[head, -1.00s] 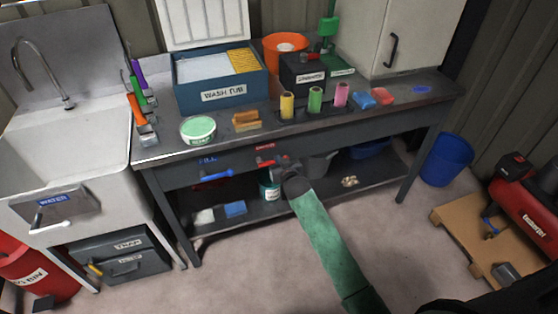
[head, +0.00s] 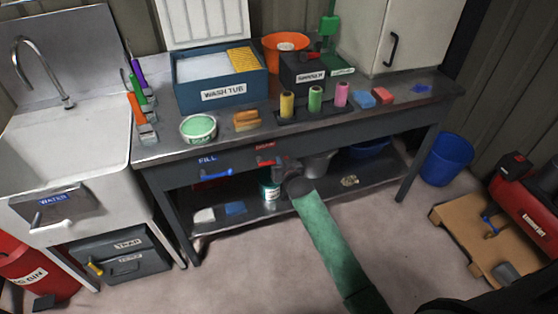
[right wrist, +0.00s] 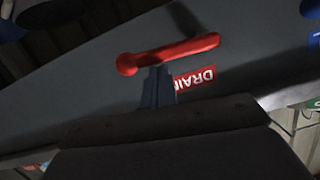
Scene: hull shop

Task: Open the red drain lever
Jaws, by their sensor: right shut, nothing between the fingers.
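The red drain lever (head: 268,162) is on the front panel of the workbench, under a red label, just left of my right gripper (head: 281,166). In the right wrist view the red lever (right wrist: 170,53) lies nearly level across the panel, slightly tilted, with its round end at the left. An upside-down DRAIN label (right wrist: 195,79) shows beside it. My right gripper (right wrist: 158,88) is shut and empty, its fingertips at the lever's edge near the round end. I cannot tell whether they touch. My left gripper is not in view.
A blue lever (head: 217,172) under a FILL label is on the same panel to the left. The bench top (head: 165,146) holds the wash tub (head: 222,95) and several small items. A lower shelf (head: 325,192) holds buckets.

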